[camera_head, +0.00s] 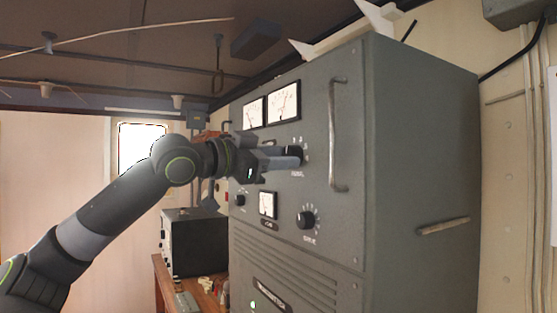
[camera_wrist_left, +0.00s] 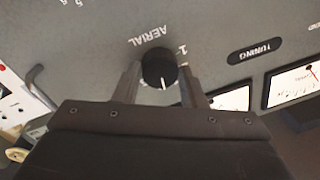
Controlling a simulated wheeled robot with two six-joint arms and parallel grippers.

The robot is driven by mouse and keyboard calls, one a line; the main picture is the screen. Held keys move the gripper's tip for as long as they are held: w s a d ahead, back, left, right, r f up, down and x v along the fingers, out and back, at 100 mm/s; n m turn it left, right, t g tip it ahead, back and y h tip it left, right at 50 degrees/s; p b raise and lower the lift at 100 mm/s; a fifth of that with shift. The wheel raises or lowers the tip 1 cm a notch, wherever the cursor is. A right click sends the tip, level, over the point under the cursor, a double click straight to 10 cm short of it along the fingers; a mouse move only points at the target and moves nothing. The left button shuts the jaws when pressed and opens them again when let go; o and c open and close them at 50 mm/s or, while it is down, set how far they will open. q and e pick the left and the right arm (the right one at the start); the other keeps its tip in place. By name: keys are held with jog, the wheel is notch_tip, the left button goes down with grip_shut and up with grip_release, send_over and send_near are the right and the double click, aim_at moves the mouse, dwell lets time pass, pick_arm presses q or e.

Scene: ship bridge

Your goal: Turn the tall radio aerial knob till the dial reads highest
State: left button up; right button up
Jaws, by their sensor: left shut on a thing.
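The grey radio cabinet (camera_head: 420,150) fills the right of the head view. My left gripper (camera_head: 290,160) is at the upper knob on its front, and its fingers hide part of that knob. In the wrist view the black aerial knob (camera_wrist_left: 158,64), marked AERIAL upside down, sits between the two fingers. Its white pointer line faces the bottom of the picture. My left gripper is shut on this knob. Two white dials, the left dial (camera_head: 254,113) and the right dial (camera_head: 283,103), are above the gripper. Their needle readings are too small to tell. My right gripper is not in view.
A vertical handle (camera_head: 335,135) stands out right of the knob. Below are a small meter (camera_head: 267,204), a lower knob (camera_head: 306,219) and a green lamp (camera_head: 253,304). A dark box (camera_head: 195,240) stands on a wooden table at the left.

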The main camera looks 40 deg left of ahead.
pick_arm(q)
jog(key=shift+m, duration=1.2)
jog(key=o, duration=1)
jog(key=b+v, duration=1.2)
jog(key=v, duration=0.5)
jog(key=shift+s+a+f, duration=0.2)
jog(key=shift+s, duration=0.05)
